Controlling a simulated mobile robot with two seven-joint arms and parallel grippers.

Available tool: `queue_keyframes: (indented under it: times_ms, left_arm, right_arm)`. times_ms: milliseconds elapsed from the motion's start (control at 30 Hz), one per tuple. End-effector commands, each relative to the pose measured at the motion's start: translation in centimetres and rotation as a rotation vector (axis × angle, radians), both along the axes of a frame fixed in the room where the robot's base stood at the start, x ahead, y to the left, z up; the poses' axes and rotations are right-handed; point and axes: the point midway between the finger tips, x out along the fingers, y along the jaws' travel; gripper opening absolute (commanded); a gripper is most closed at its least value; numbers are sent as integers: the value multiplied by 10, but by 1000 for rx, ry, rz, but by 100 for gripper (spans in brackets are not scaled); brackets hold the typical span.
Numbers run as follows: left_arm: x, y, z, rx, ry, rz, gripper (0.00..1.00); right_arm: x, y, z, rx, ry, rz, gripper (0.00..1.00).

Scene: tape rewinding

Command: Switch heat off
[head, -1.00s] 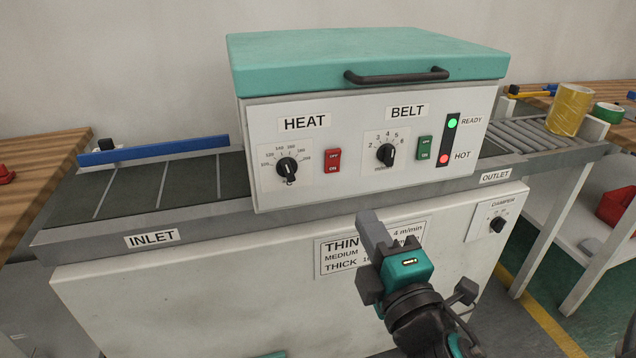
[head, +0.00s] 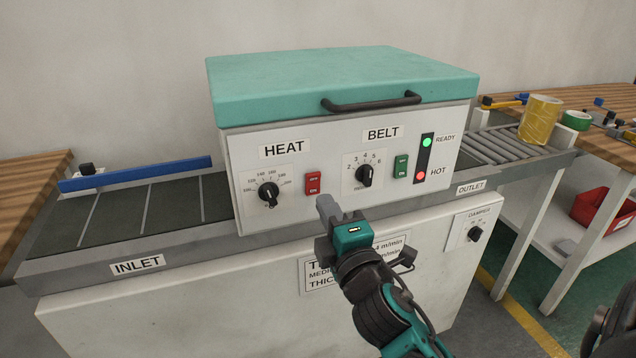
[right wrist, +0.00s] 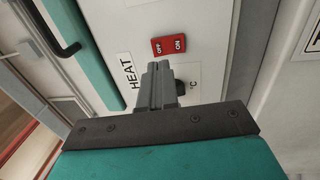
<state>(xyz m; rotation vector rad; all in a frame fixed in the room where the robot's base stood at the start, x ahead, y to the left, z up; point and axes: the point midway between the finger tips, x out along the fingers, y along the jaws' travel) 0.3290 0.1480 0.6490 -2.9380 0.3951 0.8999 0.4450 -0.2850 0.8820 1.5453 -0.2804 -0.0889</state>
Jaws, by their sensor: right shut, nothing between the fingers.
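The red HEAT switch (head: 313,183), marked OFF and ON, sits on the white front panel beside the HEAT dial (head: 268,194). It also shows in the right wrist view (right wrist: 169,45), just beyond my fingertips. Which side of it is pressed in I cannot tell. My right gripper (head: 326,207) is shut and empty, just below and right of the switch in the head view. In the right wrist view its closed fingers (right wrist: 160,82) point toward the panel and partly hide the HEAT dial area. Contact with the panel cannot be told. My left gripper is out of view.
The green BELT switch (head: 401,167) and BELT dial (head: 364,176) are right of the HEAT switch. The READY lamp (head: 427,142) glows green and the HOT lamp (head: 421,176) red. A teal lid with a black handle (head: 372,101) overhangs the panel.

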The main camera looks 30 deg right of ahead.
Motion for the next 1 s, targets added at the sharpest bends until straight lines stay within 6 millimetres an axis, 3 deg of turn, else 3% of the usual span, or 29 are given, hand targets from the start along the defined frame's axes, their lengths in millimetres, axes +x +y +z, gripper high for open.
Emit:
queue_keyframes:
  times_ms: [100,333,800,1000]
  left_arm:
    - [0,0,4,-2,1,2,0]
    - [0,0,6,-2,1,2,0]
    - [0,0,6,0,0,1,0]
    - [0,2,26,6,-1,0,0]
  right_arm:
    - [20,-5,4,0,-2,0,0]
    - [43,-10,5,1,0,1,0]
    - [48,-11,6,1,2,1,0]
    - [51,-12,13,8,32,1,0]
